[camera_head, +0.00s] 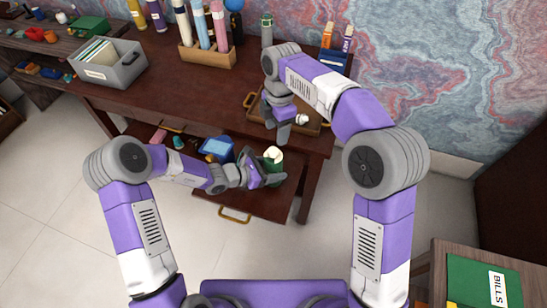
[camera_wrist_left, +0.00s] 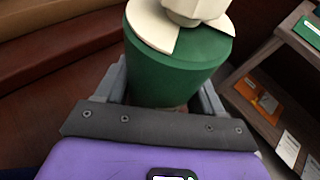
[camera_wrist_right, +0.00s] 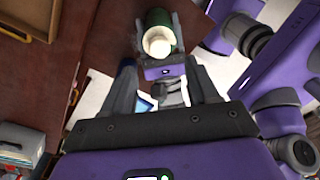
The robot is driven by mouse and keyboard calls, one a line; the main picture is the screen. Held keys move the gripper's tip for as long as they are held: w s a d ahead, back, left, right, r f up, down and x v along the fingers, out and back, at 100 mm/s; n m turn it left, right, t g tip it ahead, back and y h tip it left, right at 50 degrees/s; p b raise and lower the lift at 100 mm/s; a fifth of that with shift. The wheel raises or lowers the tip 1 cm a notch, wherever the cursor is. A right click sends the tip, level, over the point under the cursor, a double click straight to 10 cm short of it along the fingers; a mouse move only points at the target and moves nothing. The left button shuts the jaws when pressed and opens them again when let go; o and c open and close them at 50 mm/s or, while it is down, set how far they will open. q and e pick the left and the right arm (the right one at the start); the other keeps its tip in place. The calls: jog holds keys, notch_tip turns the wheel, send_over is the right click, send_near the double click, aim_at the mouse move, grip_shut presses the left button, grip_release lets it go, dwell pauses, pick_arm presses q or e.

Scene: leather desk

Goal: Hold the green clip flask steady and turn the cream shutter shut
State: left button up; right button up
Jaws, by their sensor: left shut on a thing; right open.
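The green clip flask (camera_head: 267,167) stands upright over the open drawer, and its green body (camera_wrist_left: 175,75) fills the top of the left wrist view. The cream shutter (camera_head: 273,153) sits on top of it; in the left wrist view the shutter (camera_wrist_left: 160,25) covers part of the green top. My left gripper (camera_head: 264,180) is shut around the flask's body. My right gripper (camera_head: 283,140) is open and empty, above and apart from the flask. The right wrist view shows the flask (camera_wrist_right: 158,20) and shutter (camera_wrist_right: 159,42) beyond its fingers. The flask's lower end is hidden.
The open drawer (camera_head: 222,190) holds a blue box (camera_head: 217,148) left of the flask. A wooden tray (camera_head: 316,129) lies on the desk behind my right gripper.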

jog(key=w+d+f+m+g+y, duration=0.2)
jog(key=d+f+m+y, duration=0.2)
jog(key=d+f+m, duration=0.45)
jog(key=m+t+y, duration=0.4)
jog(key=m+y, duration=0.9)
jog(key=m, duration=2.1)
send_near(274, 150)
jog(key=a, duration=1)
jog(key=shift+w+f, duration=0.35)
jog(key=shift+c, duration=0.3)
jog(key=c, duration=0.9)
